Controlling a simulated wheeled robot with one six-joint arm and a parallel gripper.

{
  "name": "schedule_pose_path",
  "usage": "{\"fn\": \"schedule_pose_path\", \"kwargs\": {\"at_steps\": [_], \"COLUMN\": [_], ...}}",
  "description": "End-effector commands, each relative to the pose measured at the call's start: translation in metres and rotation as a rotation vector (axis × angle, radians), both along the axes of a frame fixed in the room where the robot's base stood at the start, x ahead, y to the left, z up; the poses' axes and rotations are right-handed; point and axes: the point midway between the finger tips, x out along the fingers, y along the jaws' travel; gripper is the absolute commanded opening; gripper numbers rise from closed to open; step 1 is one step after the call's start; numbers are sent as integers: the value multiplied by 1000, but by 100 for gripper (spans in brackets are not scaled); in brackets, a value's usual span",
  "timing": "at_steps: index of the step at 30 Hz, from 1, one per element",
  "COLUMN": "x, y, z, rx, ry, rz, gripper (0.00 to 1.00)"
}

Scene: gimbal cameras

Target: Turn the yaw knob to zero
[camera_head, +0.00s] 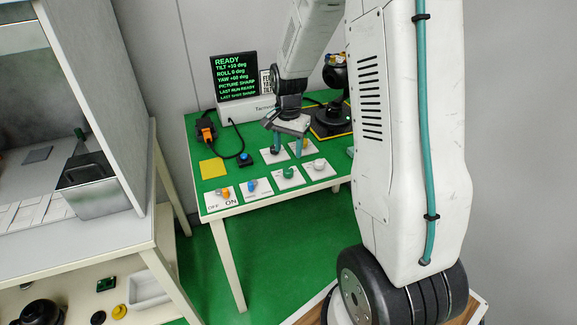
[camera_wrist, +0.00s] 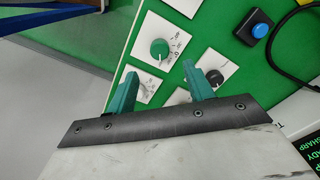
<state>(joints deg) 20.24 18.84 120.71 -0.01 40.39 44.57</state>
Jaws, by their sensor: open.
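Several knobs and switches sit on white plates on the green table. Their labels are too small to tell which is yaw. A green knob (camera_head: 289,173) is in the front row, and it shows in the wrist view (camera_wrist: 159,49) beside a printed dial scale. A white knob (camera_head: 318,165) is to its right, partly hidden by a finger in the wrist view. A black knob (camera_wrist: 214,77) is behind. My gripper (camera_head: 287,150) is open and empty above the back plates; in the wrist view (camera_wrist: 160,68) its fingertips are short of the green knob. The screen (camera_head: 235,77) reads tilt +10, roll 0, yaw apparently +60.
An orange-handled OFF/ON switch (camera_head: 222,195) and a blue switch (camera_head: 251,186) are left of the green knob. A blue button (camera_head: 244,159), a yellow pad (camera_head: 213,168) and a cable lie behind. The black gimbal device (camera_head: 333,117) stands at the back right.

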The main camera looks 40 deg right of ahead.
Motion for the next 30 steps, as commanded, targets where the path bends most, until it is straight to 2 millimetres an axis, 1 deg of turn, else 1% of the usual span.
{"fn": "schedule_pose_path", "kwargs": {"at_steps": [5,9,13,18,26,27,29,30], "x": [-1,-1,-1,0,0,0,0,0], "y": [0,0,0,0,0,0,0,0], "z": [-24,-48,-65,-75,-76,-76,-76,-76], "rx": [1,2,1,0,0,0,0,0], "ry": [4,5,4,2,1,1,1,1], "rz": [-3,-2,-1,-1,-1,-1,-1,-1], "gripper": [52,52,52,52,52,41,24,13]}}
